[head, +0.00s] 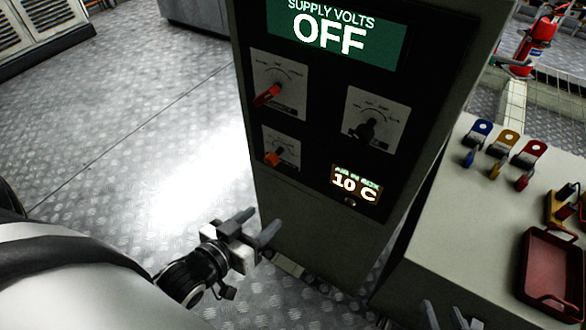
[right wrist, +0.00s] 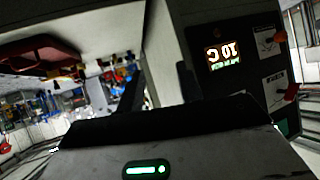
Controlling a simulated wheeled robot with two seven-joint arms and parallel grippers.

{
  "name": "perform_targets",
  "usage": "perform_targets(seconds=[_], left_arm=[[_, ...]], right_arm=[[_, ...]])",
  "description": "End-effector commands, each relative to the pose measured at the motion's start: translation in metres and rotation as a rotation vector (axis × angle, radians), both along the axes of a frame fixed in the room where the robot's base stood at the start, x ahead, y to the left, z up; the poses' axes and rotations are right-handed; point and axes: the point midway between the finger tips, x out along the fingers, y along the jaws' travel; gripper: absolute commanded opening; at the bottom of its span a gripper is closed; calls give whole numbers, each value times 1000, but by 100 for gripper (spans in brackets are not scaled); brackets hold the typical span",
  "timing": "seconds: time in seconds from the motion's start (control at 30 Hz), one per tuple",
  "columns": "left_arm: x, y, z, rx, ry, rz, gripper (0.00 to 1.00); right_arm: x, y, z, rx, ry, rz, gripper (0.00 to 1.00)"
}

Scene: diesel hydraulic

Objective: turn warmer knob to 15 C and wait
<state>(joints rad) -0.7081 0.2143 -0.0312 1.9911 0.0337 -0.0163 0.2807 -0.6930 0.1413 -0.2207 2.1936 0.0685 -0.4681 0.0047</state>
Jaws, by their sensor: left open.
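A grey control cabinet (head: 320,235) stands in the middle of the head view. Its dark panel carries a red knob (head: 267,94) at upper left, a black knob (head: 365,130) at right and an orange knob (head: 274,158) at lower left; the small dial labels cannot be read. A small display (head: 356,184) reads 10 C; it shows upside down in the right wrist view (right wrist: 223,55). My left gripper (head: 260,222) is open and empty, below the orange knob and apart from it. My right gripper (head: 446,316) is open and empty at the bottom edge, away from the knobs.
A large screen (head: 336,38) reads supply volts OFF. A grey bench (head: 460,245) at right holds blue, yellow and red tagged padlocks (head: 501,150) and a red tray (head: 553,270). A red extinguisher (head: 533,43) stands behind. The metal floor (head: 150,140) left of the cabinet is clear.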

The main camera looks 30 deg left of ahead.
Motion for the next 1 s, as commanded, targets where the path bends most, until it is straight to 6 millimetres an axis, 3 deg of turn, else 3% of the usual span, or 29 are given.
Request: perform_targets(seconds=[0.03, 0.13, 0.27, 0.47, 1.0], left_arm=[[1, 22, -19, -21, -65, 27, 52], [2, 54, -18, -74, -191, 54, 52], [2, 74, -10, -116, -286, 56, 52], [24, 76, -3, -128, -312, 55, 52], [135, 67, -3, -126, -309, 55, 52]], right_arm=[[-1, 1, -20, 10, -7, 0, 36], [-1, 2, -24, 25, -22, 0, 36], [-1, 3, -24, 35, -32, 0, 36], [-1, 3, -21, 37, -36, 0, 36], [0, 3, -27, 36, -48, 0, 36]])
